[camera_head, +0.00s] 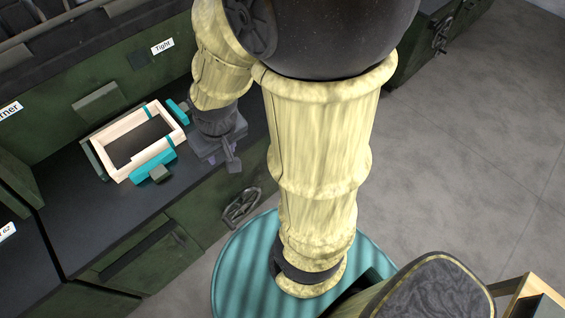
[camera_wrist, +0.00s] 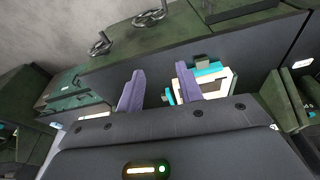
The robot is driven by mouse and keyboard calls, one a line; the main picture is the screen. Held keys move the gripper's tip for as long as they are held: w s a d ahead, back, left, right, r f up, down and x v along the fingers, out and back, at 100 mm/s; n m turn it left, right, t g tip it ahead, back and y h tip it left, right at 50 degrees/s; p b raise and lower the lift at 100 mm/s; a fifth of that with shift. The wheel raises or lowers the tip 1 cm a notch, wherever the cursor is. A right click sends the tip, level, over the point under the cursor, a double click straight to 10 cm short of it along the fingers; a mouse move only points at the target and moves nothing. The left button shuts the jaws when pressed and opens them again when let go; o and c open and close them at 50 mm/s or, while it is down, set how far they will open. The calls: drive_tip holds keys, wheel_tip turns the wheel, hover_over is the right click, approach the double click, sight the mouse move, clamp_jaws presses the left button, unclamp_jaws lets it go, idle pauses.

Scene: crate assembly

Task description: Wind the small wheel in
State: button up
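A dark spoked hand wheel (camera_head: 241,207) sits on the green front of the bench, below and right of the crate frame. Another dark wheel (camera_head: 441,36) is on a green cabinet at the top right. The wrist view shows one wheel at the upper left (camera_wrist: 100,44) and one at the top (camera_wrist: 151,16); I cannot tell which is the small one. My gripper (camera_head: 229,158) is above the bench edge, right of the frame and apart from the wheels. In the wrist view its two purple-grey fingers (camera_wrist: 159,88) stand apart with nothing held between them.
A pale wooden crate frame (camera_head: 109,165) lies on the dark bench top (camera_head: 75,205) with teal clamping blocks (camera_head: 153,165) around it. A sign reading "Tight" (camera_head: 162,46) is on the back panel. Grey floor (camera_head: 480,130) is open at the right.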

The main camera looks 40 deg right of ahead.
drive_tip(key=shift+o, duration=1)
drive_tip(key=w+d+f+t+h+b, duration=0.1)
drive_tip(key=w+d+f+t+b, duration=0.25)
drive_tip(key=d+f+b, duration=0.95)
drive_tip(key=w+d+f+t+b, duration=0.2)
drive_tip(key=w+d+f+b, duration=0.3)
drive_tip(key=d+f+b, duration=0.75)
drive_tip(key=s+d+f+t+b, duration=0.1)
drive_tip(key=s+f+t+b, duration=0.2)
drive_tip(key=f+b, duration=0.4)
drive_tip(key=s+d+f+m+t+y+b, duration=0.1)
drive_tip(key=s+d+f+t+b, duration=0.1)
drive_tip(key=s+f+b, duration=0.3)
drive_tip(key=s+d+f+t+y+b, duration=0.1)
drive_tip(key=s+d+f+t+b, duration=0.1)
drive_tip(key=s+f+t+b, duration=0.3)
wheel_tip(320, 180, down, 8)
drive_tip(key=b, duration=0.4)
drive_tip(key=shift+w+d, duration=0.1)
drive_tip(key=w+b, duration=0.1)
drive_tip(key=w, duration=0.4)
drive_tip(key=w+a+b, duration=0.1)
drive_tip(key=w+b, duration=0.1)
drive_tip(key=w, duration=0.4)
drive_tip(key=w+b, duration=0.2)
drive_tip(key=w, duration=0.4)
drive_tip(key=shift+w+a, duration=0.1)
drive_tip(key=shift+a, duration=0.1)
